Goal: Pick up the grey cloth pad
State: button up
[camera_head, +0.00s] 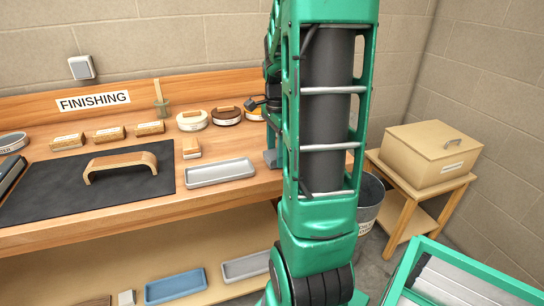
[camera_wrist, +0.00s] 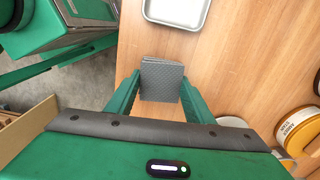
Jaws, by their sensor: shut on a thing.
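The grey cloth pad (camera_wrist: 160,79) is a small dark grey textured square in the wrist view. It sits between the two green fingers of my gripper (camera_wrist: 160,88), which are shut on it from both sides. The wooden bench top lies below it; I cannot tell whether the pad touches the bench. In the head view my arm hides the pad and most of my gripper.
A grey tray (camera_head: 220,172) lies on the bench beside a black mat (camera_head: 60,188) bearing a bent wooden piece (camera_head: 120,164). Round tins (camera_head: 193,121) and wooden blocks (camera_head: 109,134) stand behind. A bin (camera_head: 370,205) and a lidded box (camera_head: 430,155) on a stand are right of my arm.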

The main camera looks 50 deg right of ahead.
aim_at(275, 155)
jog(key=r, duration=0.4)
jog(key=shift+a, duration=0.35)
jog(key=s+a+r, duration=0.2)
jog(key=a+r, duration=0.4)
jog(key=a, duration=0.4)
jog(key=shift+s+a+r, duration=0.15)
jog(key=shift+s+a, duration=0.15)
jog(key=shift+a, duration=0.05)
jog(key=shift+o, duration=0.5)
jog(key=shift+w, duration=0.1)
